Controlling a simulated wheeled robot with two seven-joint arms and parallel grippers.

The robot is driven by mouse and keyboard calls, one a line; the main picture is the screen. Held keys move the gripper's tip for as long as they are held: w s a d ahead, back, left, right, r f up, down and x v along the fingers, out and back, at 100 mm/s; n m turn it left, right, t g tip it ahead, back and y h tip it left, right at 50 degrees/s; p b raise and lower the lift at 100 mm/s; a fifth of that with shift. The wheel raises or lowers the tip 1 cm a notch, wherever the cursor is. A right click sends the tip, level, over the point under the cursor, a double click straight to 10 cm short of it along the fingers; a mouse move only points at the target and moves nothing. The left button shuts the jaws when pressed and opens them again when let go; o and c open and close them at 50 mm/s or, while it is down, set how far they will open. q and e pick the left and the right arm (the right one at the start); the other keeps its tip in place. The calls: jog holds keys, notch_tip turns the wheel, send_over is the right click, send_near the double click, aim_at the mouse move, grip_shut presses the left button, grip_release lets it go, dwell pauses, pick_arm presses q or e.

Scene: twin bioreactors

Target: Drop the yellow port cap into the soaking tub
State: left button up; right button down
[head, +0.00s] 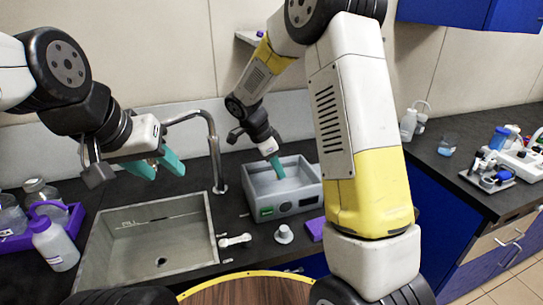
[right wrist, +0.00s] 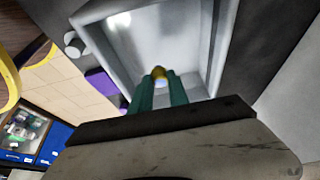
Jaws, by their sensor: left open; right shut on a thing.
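The yellow port cap (right wrist: 159,72) shows between the teal fingertips of my right gripper (right wrist: 160,82) in the right wrist view. My right gripper (head: 279,170) is shut on it and points down over the soaking tub, a grey box with an open top (head: 296,206). The tub's pale inside and rim (right wrist: 222,40) fill the upper middle of the right wrist view. The cap cannot be made out in the head view. My left gripper (head: 158,165) is open and empty above the sink, at left.
A sink (head: 150,245) with a tall tap (head: 214,150) lies left of the tub. A white knobbed part (head: 284,234), a small white fitting (head: 234,241) and a purple block (head: 315,229) lie in front of the tub. A purple tray (head: 75,218) with bottles stands at far left.

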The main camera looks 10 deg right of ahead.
jog(key=c, duration=1.2)
grip_release()
jog(key=v, duration=0.7)
jog(key=shift+a+r, duration=0.2)
jog(key=shift+r, duration=0.15)
